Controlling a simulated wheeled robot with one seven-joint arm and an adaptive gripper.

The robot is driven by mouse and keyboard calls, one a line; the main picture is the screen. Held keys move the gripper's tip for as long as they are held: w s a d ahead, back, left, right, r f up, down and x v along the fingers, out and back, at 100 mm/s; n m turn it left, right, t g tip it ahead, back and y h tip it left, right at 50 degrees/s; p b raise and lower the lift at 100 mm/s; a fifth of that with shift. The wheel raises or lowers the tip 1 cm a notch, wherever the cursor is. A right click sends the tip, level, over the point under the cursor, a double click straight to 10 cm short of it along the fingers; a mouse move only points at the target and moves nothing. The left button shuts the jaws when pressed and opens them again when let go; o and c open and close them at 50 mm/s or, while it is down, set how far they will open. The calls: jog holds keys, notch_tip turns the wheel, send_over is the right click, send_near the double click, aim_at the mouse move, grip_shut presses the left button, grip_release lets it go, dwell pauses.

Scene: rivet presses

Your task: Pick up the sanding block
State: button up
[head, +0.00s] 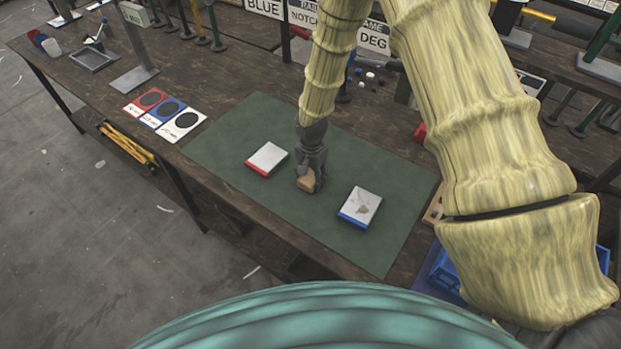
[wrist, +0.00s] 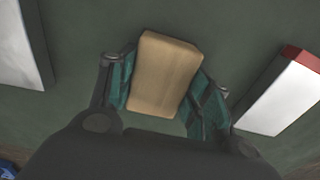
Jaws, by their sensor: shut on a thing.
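The sanding block (head: 306,184) is a small tan block over the green mat (head: 234,139). My gripper (head: 311,178) is shut on it, between the two white plates. In the wrist view the sanding block (wrist: 163,75) sits between the two teal-padded fingers of my gripper (wrist: 163,95), slightly tilted. The fingers touch it on both sides. I cannot tell whether its underside touches the mat.
A red-edged white plate (head: 267,158) lies left of my gripper and a blue-edged white plate (head: 361,206) lies right. Red, blue and white cards (head: 166,113) lie at the mat's left. A blue crate (head: 443,272) is at the right. The mat's front is clear.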

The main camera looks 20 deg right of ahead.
aim_at(311, 175)
jog(key=shift+r, duration=0.1)
jog(key=shift+r+b, duration=1.15)
jog(key=shift+r, duration=0.5)
jog(key=s+a+b, duration=0.1)
jog(key=s+a, duration=0.2)
jog(key=a, duration=0.1)
jog(key=s+a+r+b, duration=0.1)
jog(key=s+a+b, duration=0.1)
jog(key=s+a, duration=0.2)
jog(key=s+a+b, duration=0.2)
jog(key=s+a, duration=0.1)
jog(key=s, duration=0.1)
jog(key=shift+a+r, duration=0.25)
jog(key=shift+a, duration=0.15)
